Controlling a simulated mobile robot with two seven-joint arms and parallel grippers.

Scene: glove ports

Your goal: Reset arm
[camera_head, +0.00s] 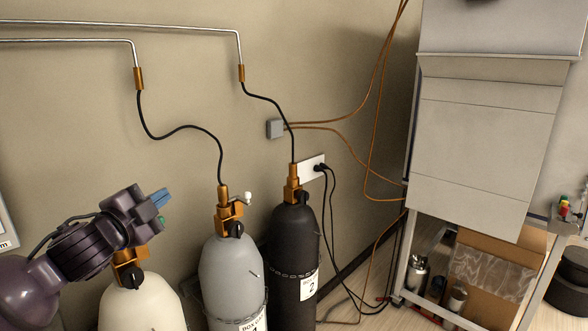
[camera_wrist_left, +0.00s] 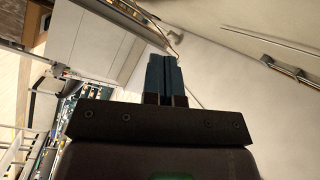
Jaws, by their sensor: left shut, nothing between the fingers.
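My left gripper (camera_head: 160,197) is in the lower left of the head view, at the end of my dark purple arm. Its blue fingers are shut with nothing between them and point to the right. It appears in front of and above a cream gas cylinder (camera_head: 143,303), whose brass valve is partly hidden by the arm. In the left wrist view the two blue fingers (camera_wrist_left: 164,75) lie side by side and hold nothing. My right gripper is not in either view.
A grey cylinder (camera_head: 233,280) and a black cylinder (camera_head: 294,250) stand by the wall, with black hoses rising to metal pipes. A grey cabinet (camera_head: 490,150) on a metal frame stands at right. Below it are a cardboard box (camera_head: 485,250) and small canisters. Orange cables hang between.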

